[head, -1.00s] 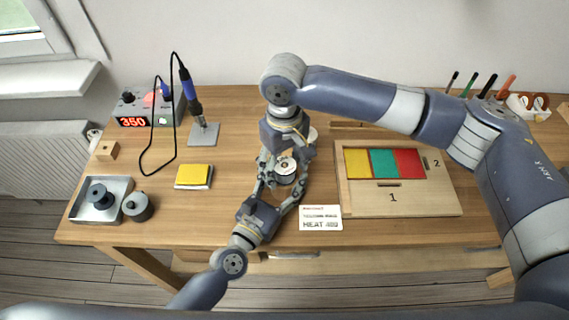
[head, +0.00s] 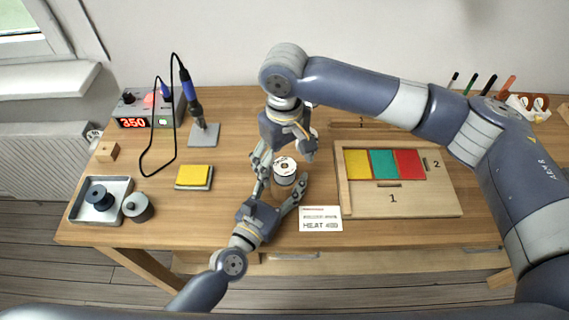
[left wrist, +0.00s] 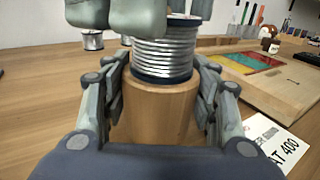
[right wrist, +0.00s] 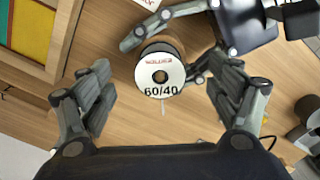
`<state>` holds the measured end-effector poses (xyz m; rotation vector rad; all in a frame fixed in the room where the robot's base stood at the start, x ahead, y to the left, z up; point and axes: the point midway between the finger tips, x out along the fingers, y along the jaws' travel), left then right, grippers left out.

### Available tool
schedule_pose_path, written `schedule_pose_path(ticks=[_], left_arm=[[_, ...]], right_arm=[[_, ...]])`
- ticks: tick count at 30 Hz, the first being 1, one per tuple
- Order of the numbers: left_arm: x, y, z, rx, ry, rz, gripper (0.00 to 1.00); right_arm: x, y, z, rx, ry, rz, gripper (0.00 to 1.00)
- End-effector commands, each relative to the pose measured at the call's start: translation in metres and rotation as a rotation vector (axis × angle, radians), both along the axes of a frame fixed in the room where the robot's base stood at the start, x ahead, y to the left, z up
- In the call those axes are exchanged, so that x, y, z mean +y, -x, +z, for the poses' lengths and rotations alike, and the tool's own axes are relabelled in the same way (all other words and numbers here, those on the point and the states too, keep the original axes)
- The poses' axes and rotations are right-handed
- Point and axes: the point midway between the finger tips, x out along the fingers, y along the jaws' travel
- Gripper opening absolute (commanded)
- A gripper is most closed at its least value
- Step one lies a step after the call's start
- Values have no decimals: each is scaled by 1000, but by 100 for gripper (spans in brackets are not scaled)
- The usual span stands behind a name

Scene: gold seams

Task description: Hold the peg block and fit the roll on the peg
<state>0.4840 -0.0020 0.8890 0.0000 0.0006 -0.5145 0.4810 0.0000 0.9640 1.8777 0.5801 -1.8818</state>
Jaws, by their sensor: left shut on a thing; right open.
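The peg block (left wrist: 160,112) is a round wooden block standing on the table, with my left gripper (left wrist: 160,100) shut around it. The roll (left wrist: 165,55) is a spool of silver solder wire with dark flanges, resting upright on the block. Its white top label reads 60/40 in the right wrist view (right wrist: 160,75). In the head view the roll (head: 285,168) sits between the grippers.
A white HEAT 400 card (head: 320,218) lies right of my left gripper. A wooden board (head: 400,203) with coloured tiles is further right. Left are a yellow pad (head: 194,176), a soldering station (head: 148,110) and a metal tray (head: 76,211).

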Motion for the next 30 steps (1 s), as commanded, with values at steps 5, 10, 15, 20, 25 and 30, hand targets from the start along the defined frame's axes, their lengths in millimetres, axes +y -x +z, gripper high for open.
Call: schedule_pose_path(ticks=[5, 10, 15, 20, 25, 30], left_arm=[[0, 0, 0, 0, 0, -1, 25], [0, 0, 0, 0, 0, -1, 25], [0, 0, 0, 0, 0, -1, 25], [0, 0, 0, 0, 0, -1, 25], [0, 0, 0, 0, 0, -1, 25], [0, 0, 0, 0, 0, -1, 25]], right_arm=[[0, 0, 13, -1, -1, 1, 83], [0, 0, 25, -1, -1, 1, 83], [0, 0, 37, -2, -1, 0, 83], [0, 0, 47, -1, -1, 0, 83], [0, 0, 51, 0, 0, 0, 83], [0, 0, 51, 0, 0, 0, 83]])
